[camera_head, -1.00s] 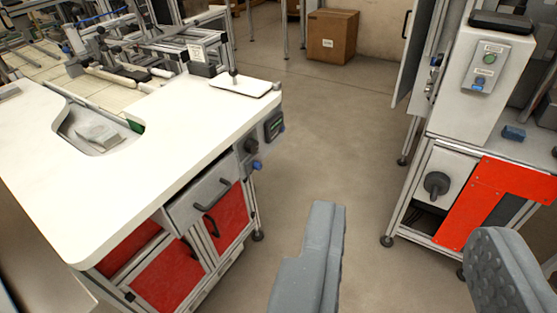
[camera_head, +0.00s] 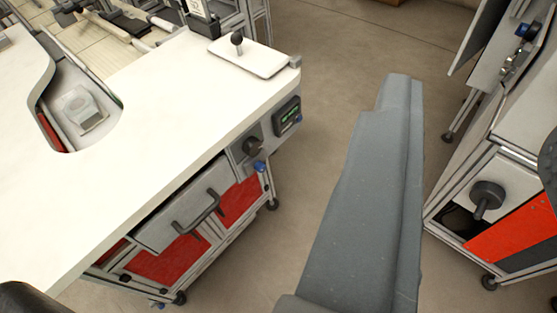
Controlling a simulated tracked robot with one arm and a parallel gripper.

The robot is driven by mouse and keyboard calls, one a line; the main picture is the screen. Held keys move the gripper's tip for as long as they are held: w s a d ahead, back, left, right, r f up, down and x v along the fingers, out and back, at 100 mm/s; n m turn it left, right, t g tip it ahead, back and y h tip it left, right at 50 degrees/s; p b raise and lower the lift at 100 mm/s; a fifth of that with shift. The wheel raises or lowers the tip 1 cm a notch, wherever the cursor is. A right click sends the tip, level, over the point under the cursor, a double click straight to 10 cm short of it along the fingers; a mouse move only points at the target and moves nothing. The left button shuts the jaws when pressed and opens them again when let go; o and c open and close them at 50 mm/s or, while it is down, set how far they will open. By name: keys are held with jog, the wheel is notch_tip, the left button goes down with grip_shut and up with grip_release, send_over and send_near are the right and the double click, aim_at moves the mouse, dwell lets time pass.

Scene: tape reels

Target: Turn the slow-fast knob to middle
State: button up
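A dark round knob (camera_head: 252,146) sits on a grey panel on the end of the white-topped bench, left of my gripper. A small green-lit display (camera_head: 287,115) is beside it and a blue knob (camera_head: 260,167) below it. Any slow-fast lettering is too small to read. A black ball-topped lever (camera_head: 237,40) stands on a white plate on the bench top. My gripper (camera_head: 475,120) is open and empty, apart from the bench panel. Its left grey finger is large in view; only an edge of the right finger shows at the right border.
The white bench top (camera_head: 150,120) fills the left, with a grey drawer and handle (camera_head: 200,210) below. A cabinet with a large black rotary switch (camera_head: 487,197) and red panel (camera_head: 515,235) stands at right. Bare floor (camera_head: 350,65) lies between them.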

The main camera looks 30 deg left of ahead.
jog(key=shift+o, duration=0.6)
jog(key=shift+a, duration=0.2)
jog(key=w+a+f+m+g+y+p, duration=0.1)
jog(key=w+f+g+y, duration=0.1)
jog(key=w+f, duration=0.35)
jog(key=w+a+f+m+g+y+p, duration=0.1)
jog(key=w+a+f+m+g+p, duration=0.15)
jog(key=f, duration=0.65)
jog(key=m+g+y+p, duration=0.5)
jog(key=m+y+p, duration=0.1)
jog(key=m+y, duration=0.9)
send_near(264, 170)
jog(key=shift+m+h, duration=0.5)
jog(key=shift+m, duration=0.05)
jog(key=x, duration=0.8)
jog(key=shift+a+r, duration=0.25)
jog(key=shift+r, duration=0.15)
grip_shut()
